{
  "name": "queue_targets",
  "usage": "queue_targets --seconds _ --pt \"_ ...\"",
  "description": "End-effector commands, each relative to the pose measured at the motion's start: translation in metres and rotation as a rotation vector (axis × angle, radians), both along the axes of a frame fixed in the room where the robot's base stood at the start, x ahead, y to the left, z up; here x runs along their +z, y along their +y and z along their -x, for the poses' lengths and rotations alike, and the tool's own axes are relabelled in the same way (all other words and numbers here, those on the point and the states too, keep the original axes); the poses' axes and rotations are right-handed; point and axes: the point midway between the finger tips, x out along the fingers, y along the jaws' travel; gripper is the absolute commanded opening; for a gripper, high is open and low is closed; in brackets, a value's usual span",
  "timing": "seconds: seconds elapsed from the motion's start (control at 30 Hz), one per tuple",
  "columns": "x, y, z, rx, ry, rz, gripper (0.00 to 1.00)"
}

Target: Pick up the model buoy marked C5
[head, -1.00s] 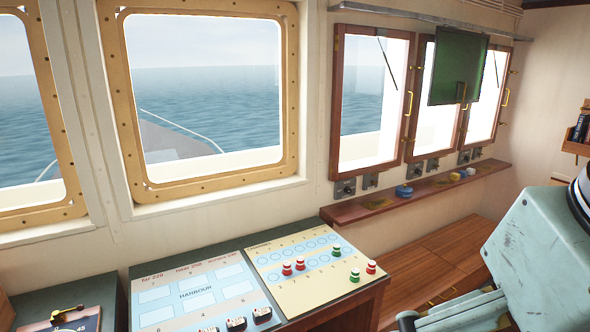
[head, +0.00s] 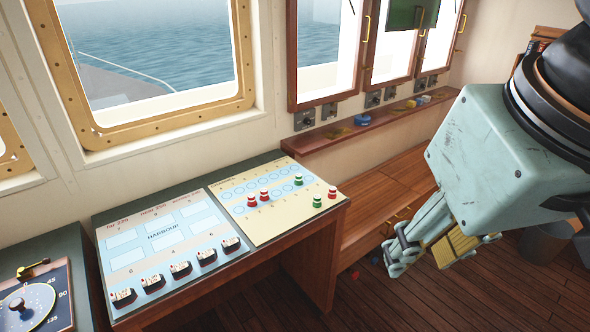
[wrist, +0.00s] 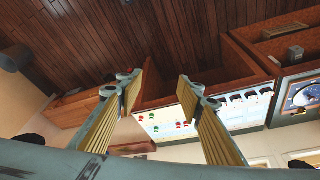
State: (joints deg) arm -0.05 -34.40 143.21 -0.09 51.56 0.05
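Small model buoys stand on the cream board with blue circles (head: 244,234). Two red ones, a left red buoy (head: 251,201) and another red buoy (head: 264,195), stand close together. A green buoy (head: 299,180) stands behind, and a green buoy (head: 317,201) and a red buoy (head: 332,193) stand at the right edge. I cannot read any marking, so I cannot tell which is C5. My gripper (head: 428,252) is open and empty, right of the console and apart from it. In the wrist view its fingers (wrist: 157,80) are spread, with the board beyond them.
The blue harbour chart (head: 165,238) carries several black-and-white pieces along its front. A wooden shelf (head: 385,134) with small items runs under the windows, above a wooden bench (head: 385,190). Small red and dark bits lie on the floor. A grey bin (head: 546,243) stands at right.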

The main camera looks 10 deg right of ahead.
Motion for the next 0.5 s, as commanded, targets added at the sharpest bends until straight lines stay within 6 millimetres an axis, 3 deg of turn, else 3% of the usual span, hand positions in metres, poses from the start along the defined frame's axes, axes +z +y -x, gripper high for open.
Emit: queue_targets --seconds 0.5 --pt "0.006 0.001 -0.013 0.025 0.007 0.006 0.34"
